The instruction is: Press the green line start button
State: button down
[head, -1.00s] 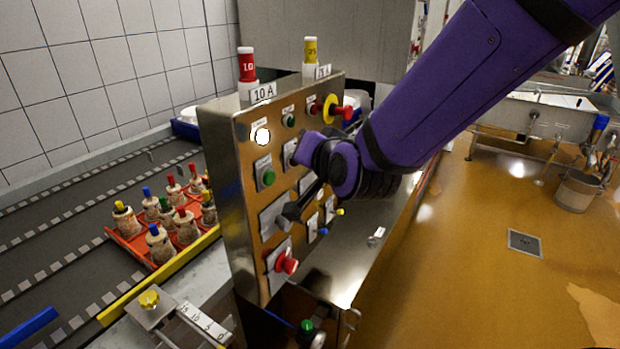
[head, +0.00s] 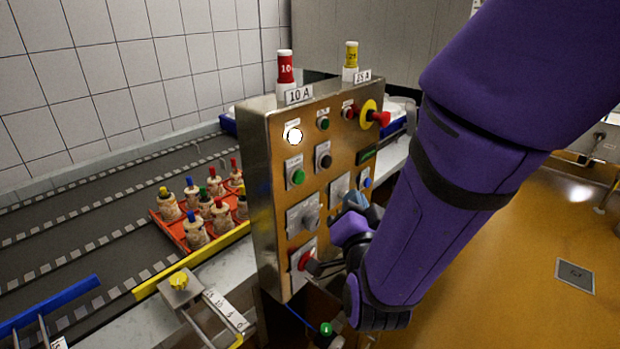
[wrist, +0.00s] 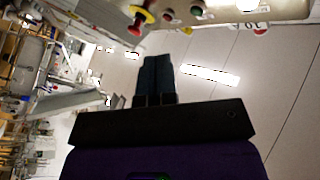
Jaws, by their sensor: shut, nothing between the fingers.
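A green button (head: 298,177) sits on the left side of the brass-coloured control panel (head: 262,200), below a lit white lamp (head: 293,135). A smaller dark green button or lamp (head: 323,123) is in the top row; a green one also shows in the wrist view (wrist: 197,10). My gripper (head: 356,199) is in front of the panel's lower right part, to the right of and below the green button, apart from it. In the wrist view its dark fingers (wrist: 156,62) are together and empty, with the ceiling beyond. My arm hides the panel's lower right.
A red emergency button with a yellow collar (head: 370,115) sticks out at upper right. A grey selector (head: 308,216) and a red button (head: 304,260) are below the green button. Orange floor is open right.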

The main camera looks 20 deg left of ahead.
jog(key=w+a, duration=0.3)
jog(key=a, duration=0.5)
jog(key=shift+w, duration=0.2)
jog(key=shift+a, duration=0.15)
dwell(2.1)
jog(key=shift+w+a, duration=0.15)
jog(key=shift+a, duration=0.2)
jog(key=shift+w+a, duration=0.2)
jog(key=shift+a, duration=0.25)
dwell(0.8)
jog(key=shift+d, duration=0.15)
jog(key=shift+s+d, duration=0.35)
jog(key=shift+d, duration=0.35)
jog(key=shift+s+d, duration=0.3)
jog(key=shift+d, duration=0.5)
jog(key=shift+s+d, duration=0.35)
jog(key=shift+d, duration=0.4)
jog(key=shift+s+d, duration=0.3)
jog(key=shift+d, duration=0.5)
